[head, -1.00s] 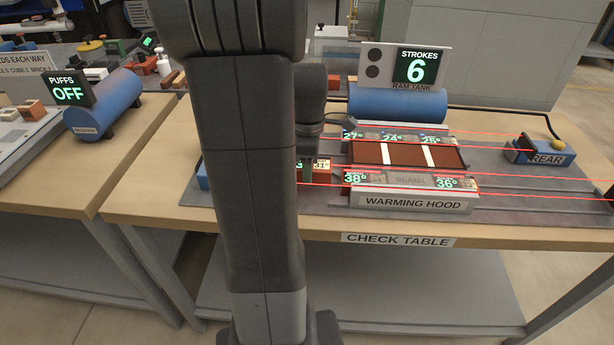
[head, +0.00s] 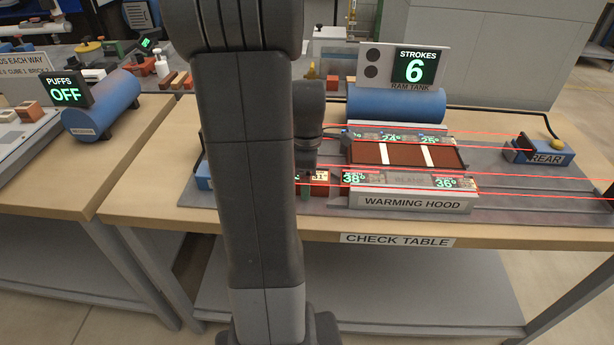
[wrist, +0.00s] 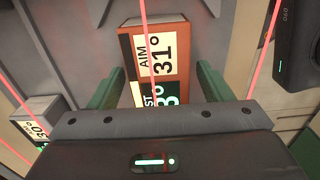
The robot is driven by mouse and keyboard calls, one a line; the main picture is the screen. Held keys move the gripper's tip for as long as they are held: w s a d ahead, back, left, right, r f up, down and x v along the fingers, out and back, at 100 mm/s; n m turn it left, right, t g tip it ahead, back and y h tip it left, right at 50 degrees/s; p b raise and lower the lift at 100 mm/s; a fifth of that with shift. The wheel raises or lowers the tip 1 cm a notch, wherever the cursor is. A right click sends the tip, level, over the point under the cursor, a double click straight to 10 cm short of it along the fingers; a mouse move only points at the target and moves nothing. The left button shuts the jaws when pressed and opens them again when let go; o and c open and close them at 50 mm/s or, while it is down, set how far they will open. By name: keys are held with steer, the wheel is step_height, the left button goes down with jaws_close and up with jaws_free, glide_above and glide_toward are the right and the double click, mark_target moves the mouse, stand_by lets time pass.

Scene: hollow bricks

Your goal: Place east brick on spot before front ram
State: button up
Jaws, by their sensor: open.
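An orange-brown brick (wrist: 158,60) lies in the wrist view with an "AIM 31°" label and a green label, partly covered, ending in "ST". Its full name cannot be read. My gripper (wrist: 158,88) is open, one green finger on each side of the brick's near end; I cannot tell if they touch it. In the head view the brick (head: 320,184) is left of the warming hood (head: 415,203), partly behind my arm. A blue block (head: 203,178) at the left of the grey plate is mostly hidden by my arm; I cannot read whether it is the front ram.
The rear ram (head: 545,153) is at the right end of the plate (head: 515,200). Red beams cross the plate lengthwise, one over the brick. A blue ram tank (head: 395,104) stands behind. Another block with a "30°" label (wrist: 37,128) is at the wrist view's lower left.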

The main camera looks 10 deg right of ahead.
step_height(320, 180, up, 12)
steer(key=p, duration=0.1)
steer(key=shift+r, duration=0.2)
steer(key=shift+o, duration=0.4)
